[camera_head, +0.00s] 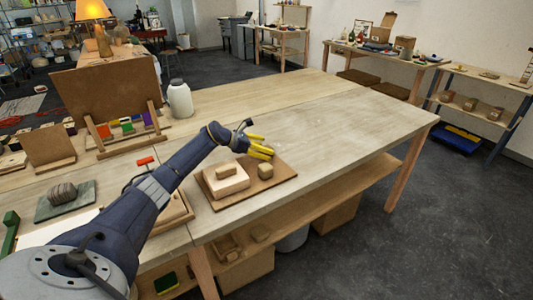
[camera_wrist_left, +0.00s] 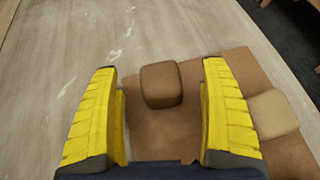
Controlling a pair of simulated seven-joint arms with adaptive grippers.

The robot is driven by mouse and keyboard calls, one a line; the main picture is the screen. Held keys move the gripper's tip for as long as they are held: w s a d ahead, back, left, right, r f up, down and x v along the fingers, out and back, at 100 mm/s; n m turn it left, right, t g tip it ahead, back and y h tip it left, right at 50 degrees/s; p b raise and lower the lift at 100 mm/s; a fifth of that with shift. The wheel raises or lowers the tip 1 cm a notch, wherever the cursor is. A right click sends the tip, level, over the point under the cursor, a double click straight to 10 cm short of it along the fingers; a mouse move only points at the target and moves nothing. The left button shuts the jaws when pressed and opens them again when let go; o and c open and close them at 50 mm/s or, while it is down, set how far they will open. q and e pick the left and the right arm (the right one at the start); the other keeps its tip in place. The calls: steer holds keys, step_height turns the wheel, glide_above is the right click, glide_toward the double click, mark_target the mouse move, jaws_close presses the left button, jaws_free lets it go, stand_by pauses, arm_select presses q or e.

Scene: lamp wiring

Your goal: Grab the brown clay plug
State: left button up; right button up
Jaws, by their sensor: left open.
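A brown clay plug (camera_wrist_left: 161,84), a rounded block, sits near the edge of a brown board (camera_wrist_left: 230,62) in the left wrist view. My left gripper (camera_wrist_left: 161,105) is open, with one yellow finger on each side of the plug and a gap on both sides. In the head view the left gripper (camera_head: 261,147) is over the far side of the board (camera_head: 237,197). I cannot pick out the brown plug there; the fingers seem to hide it. My right gripper is not in view.
A lighter tan block (camera_head: 265,171) sits on the board; it also shows right of the right finger in the wrist view (camera_wrist_left: 272,113). A pale slab (camera_head: 225,182) bears a small tan piece (camera_head: 226,171). A white jar (camera_head: 180,100) stands behind. The table's right half is clear.

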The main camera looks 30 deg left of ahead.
arm_select(q)
steer(key=shift+c, duration=0.3)
steer(key=c, duration=1.5)
